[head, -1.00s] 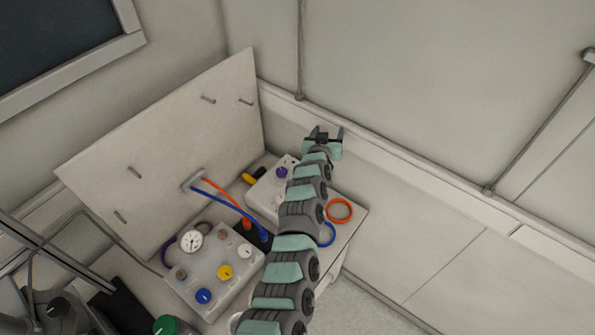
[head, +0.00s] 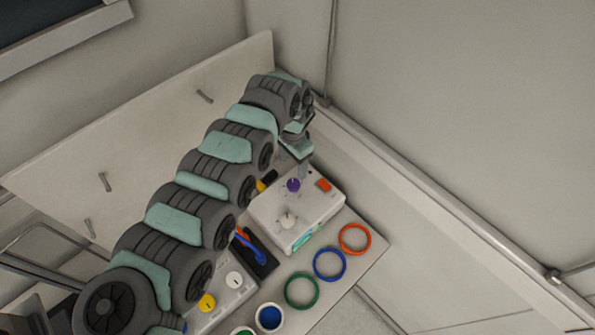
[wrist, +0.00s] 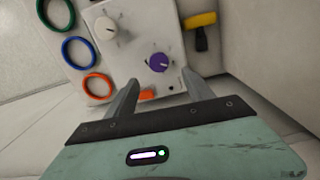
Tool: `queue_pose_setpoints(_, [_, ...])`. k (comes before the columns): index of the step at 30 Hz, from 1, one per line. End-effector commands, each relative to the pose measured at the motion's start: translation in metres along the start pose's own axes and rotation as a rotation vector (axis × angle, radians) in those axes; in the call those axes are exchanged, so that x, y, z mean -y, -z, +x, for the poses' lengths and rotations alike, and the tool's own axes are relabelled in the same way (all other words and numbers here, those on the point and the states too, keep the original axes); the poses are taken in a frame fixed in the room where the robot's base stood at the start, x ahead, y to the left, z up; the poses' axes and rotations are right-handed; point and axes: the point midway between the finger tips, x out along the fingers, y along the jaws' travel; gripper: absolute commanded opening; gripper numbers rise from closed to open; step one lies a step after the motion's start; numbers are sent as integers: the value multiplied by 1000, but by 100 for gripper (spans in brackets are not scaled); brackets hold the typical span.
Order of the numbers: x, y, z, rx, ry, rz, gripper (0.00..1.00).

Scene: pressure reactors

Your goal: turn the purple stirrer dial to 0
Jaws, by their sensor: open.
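The purple stirrer dial (head: 293,185) is a small round knob on top of a white box (head: 322,210). It also shows in the wrist view (wrist: 158,62), with a small white mark on it. My gripper (head: 302,172) is over the far end of the box, close to the dial. In the wrist view my gripper (wrist: 164,88) is open and empty, with the dial just beyond the gap between its two fingers. I cannot tell how far the fingertips are above the box.
A white knob (head: 288,221) and a red switch (head: 324,185) are on the same box. Orange (head: 355,239), blue (head: 330,264) and green (head: 302,291) rings lie along the table edge. A yellow-handled item (wrist: 200,20) is beside the box. A board stands behind.

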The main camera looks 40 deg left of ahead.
Motion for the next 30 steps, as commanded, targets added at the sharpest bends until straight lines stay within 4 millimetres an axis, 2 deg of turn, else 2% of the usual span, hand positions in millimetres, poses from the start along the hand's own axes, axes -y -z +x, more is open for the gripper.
queue_pose_setpoints(9, [-3, 2, 62, -3, -3, 2, 61])
queue_pose_setpoints(15, [-2, 2, 88, -3, -2, 0, 61])
queue_pose_setpoints(19, [-2, 2, 94, -3, -1, 2, 61])
queue_pose_setpoints(27, [0, 2, 95, -4, 1, 1, 61])
queue_pose_setpoints(30, [0, 2, 95, -4, 1, 1, 54])
